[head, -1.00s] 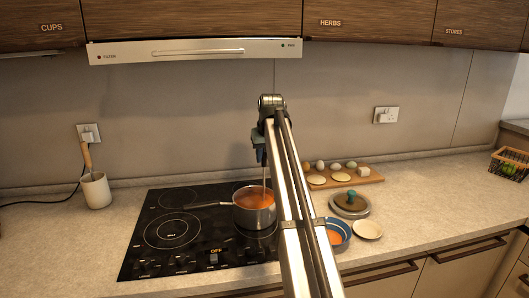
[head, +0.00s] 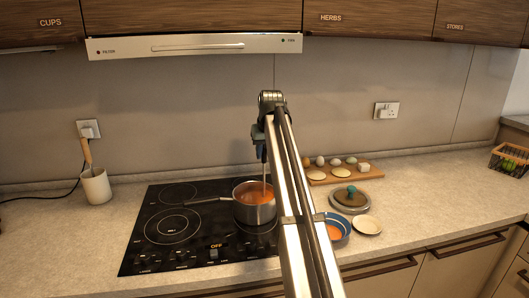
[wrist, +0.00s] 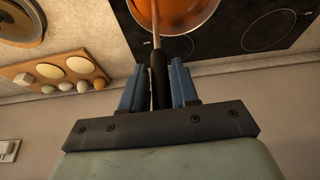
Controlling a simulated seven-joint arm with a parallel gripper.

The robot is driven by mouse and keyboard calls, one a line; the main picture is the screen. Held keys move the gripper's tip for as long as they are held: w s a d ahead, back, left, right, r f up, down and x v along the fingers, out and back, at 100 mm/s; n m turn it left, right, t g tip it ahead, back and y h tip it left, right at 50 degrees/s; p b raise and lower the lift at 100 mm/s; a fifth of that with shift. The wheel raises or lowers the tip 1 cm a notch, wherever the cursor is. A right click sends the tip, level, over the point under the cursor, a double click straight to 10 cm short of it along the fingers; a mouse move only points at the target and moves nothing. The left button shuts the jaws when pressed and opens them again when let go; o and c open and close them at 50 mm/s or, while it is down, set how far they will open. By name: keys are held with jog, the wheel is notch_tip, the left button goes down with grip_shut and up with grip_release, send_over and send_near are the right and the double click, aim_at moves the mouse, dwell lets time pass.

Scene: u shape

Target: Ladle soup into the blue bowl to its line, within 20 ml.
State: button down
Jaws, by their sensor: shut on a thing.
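My gripper (wrist: 158,88) is shut on the dark handle of the ladle (wrist: 158,70), which also shows as a thin shaft in the head view (head: 264,172). The ladle points down into the saucepan (head: 256,213) of orange soup (head: 250,193), which stands on the hob. The ladle's bowl is hidden. The blue bowl (head: 345,222) stands on the counter to the right of the hob, partly behind my arm. It has some orange soup (head: 333,232) in it. Its line cannot be made out.
A pot lid (head: 349,198) and a small pale dish (head: 367,224) lie near the bowl. A wooden board (head: 345,175) with eggs and other food is behind them. A utensil crock (head: 96,187) stands left of the black hob (head: 150,262). The counter at the right is mostly clear.

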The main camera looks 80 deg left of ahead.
jog(key=shift+r, duration=2)
dwell(0.3)
jog(key=shift+t, duration=1.1)
jog(key=shift+y, duration=0.3)
